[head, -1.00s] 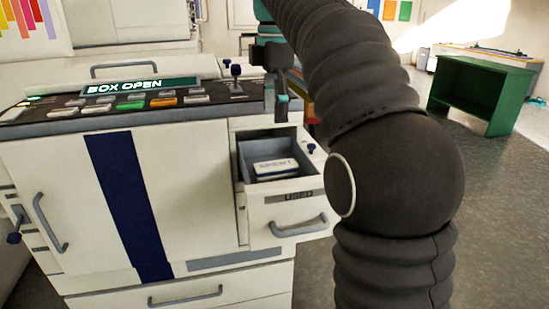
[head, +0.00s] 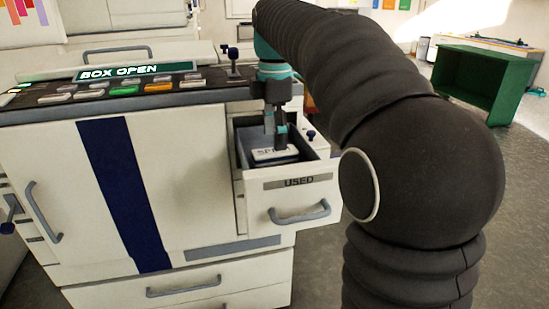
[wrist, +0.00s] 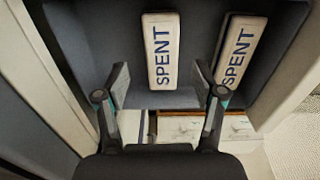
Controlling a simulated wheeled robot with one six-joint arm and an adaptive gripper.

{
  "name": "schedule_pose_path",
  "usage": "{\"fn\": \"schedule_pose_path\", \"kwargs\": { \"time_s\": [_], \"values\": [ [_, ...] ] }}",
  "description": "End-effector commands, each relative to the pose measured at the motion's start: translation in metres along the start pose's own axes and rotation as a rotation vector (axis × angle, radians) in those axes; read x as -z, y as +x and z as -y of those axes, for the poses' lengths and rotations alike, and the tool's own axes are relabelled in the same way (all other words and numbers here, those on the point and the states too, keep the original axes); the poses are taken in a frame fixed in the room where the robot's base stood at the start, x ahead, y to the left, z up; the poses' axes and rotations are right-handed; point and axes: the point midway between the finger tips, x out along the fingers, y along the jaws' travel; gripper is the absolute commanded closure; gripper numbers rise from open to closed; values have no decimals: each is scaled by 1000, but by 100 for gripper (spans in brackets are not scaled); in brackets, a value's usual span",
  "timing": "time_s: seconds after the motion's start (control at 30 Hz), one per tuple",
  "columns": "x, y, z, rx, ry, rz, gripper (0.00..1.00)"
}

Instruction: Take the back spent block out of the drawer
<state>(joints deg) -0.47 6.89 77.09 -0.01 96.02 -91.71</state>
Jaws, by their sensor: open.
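The drawer (head: 291,183) labelled USED is pulled out of the white machine. In the wrist view two pale SPENT blocks lie apart on its grey floor. The left one (wrist: 162,52), nearer the machine side, appears to be the back block. The right one (wrist: 238,55) lies near the drawer's front wall. My gripper (wrist: 161,80) is open and empty, with its fingers to the left and right of the back block's near end. In the head view my gripper (head: 279,143) reaches down into the drawer and partly hides the block lettering (head: 266,153). Contact cannot be told.
The machine's top panel (head: 120,90) has several coloured buttons and a BOX OPEN sign (head: 125,71). A dark knob (head: 311,135) stands beside the drawer. The drawer walls are close around my gripper.

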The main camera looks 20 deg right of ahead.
Motion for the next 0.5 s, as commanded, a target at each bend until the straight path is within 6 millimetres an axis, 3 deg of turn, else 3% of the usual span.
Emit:
{"fn": "schedule_pose_path", "kwargs": {
  "time_s": [0.23, 0.5],
  "values": [
    [-3, 34, 3, 2, -1, 0, 31],
    [-3, 40, 2, 0, -1, 0, 31]
  ]
}}
